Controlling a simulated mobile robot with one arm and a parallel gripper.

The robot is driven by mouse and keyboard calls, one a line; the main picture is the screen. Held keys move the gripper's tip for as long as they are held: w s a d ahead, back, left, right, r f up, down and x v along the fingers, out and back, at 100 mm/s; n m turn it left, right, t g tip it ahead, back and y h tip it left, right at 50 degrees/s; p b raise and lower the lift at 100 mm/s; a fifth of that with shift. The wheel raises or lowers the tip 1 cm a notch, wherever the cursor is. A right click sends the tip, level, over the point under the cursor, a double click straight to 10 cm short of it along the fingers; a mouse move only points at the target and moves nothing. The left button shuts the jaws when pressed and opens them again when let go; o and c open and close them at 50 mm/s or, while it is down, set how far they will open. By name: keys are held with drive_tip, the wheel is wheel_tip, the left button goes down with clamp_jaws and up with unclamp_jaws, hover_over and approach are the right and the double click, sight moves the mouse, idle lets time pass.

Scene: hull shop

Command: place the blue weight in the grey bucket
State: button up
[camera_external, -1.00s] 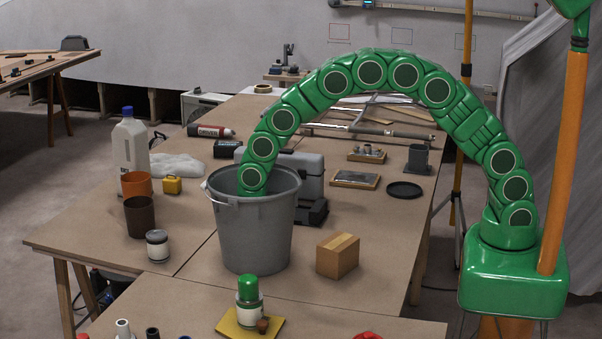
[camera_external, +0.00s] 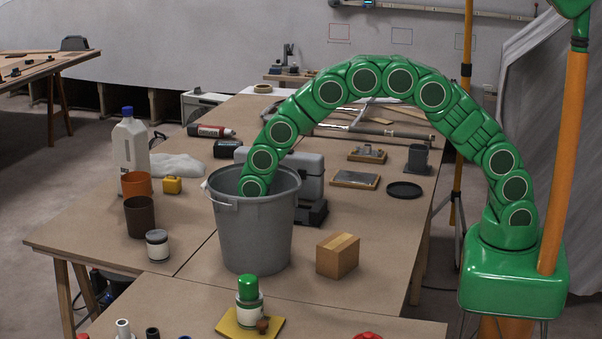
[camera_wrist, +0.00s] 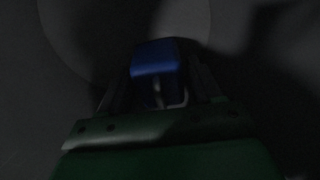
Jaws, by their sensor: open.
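The grey bucket (camera_external: 250,235) stands upright on the table, left of the middle in the external view. My arm reaches over its rim and its end goes down inside, so my gripper is hidden there in that view. In the dark wrist view, the blue weight (camera_wrist: 154,57) is between the two fingers of my gripper (camera_wrist: 157,70). The fingers are open on either side of it. A paler round patch behind it looks like the bucket's floor. I cannot tell whether the weight touches the floor.
A green-capped bottle (camera_external: 248,290) stands in front on a yellow board.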

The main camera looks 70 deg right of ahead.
drive_tip(key=r, duration=0.8)
drive_tip(key=s+d+r, duration=0.1)
drive_tip(key=r, duration=0.3)
idle(0.3)
drive_tip(key=shift+d+r, duration=0.1)
drive_tip(key=shift+r, duration=0.05)
drive_tip(key=s+d+r+m, duration=0.2)
drive_tip(key=s+d+r, duration=0.65)
drive_tip(key=r, duration=0.35)
drive_tip(key=s+d+r+m+g, duration=0.1)
drive_tip(key=s+d+m, duration=0.1)
drive_tip(key=s, duration=1.1)
drive_tip(key=s+d+r+m+g, duration=0.1)
drive_tip(key=s+d, duration=0.3)
drive_tip(key=s, duration=0.9)
drive_tip(key=s+d+r+m+h, duration=0.1)
drive_tip(key=s+d+m, duration=0.2)
drive_tip(key=s, duration=1)
drive_tip(key=shift+s+m+g, duration=0.35)
drive_tip(key=shift+m+g, duration=0.05)
drive_tip(key=shift+m, duration=0.1)
